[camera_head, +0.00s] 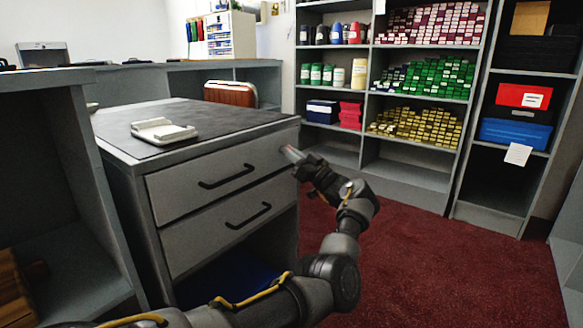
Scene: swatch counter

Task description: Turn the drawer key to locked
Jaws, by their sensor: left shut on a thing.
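The grey drawer cabinet (225,235) stands at the centre left, with two drawers that look closed. My left gripper (297,157) is at the upper right corner of the top drawer (215,178), near its front face. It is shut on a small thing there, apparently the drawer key. The key is mostly hidden by the fingers, and a small reddish spot shows at their tips. I cannot tell how far the key is turned. My right gripper is not in view.
A white tray-like holder (163,131) lies on the cabinet's dark top. Black handles (227,177) stick out from the drawers. Shelves (420,150) with stacked swatches and cans stand behind. The red carpet (430,255) at the right is clear. A grey shelf unit (45,160) stands close at the left.

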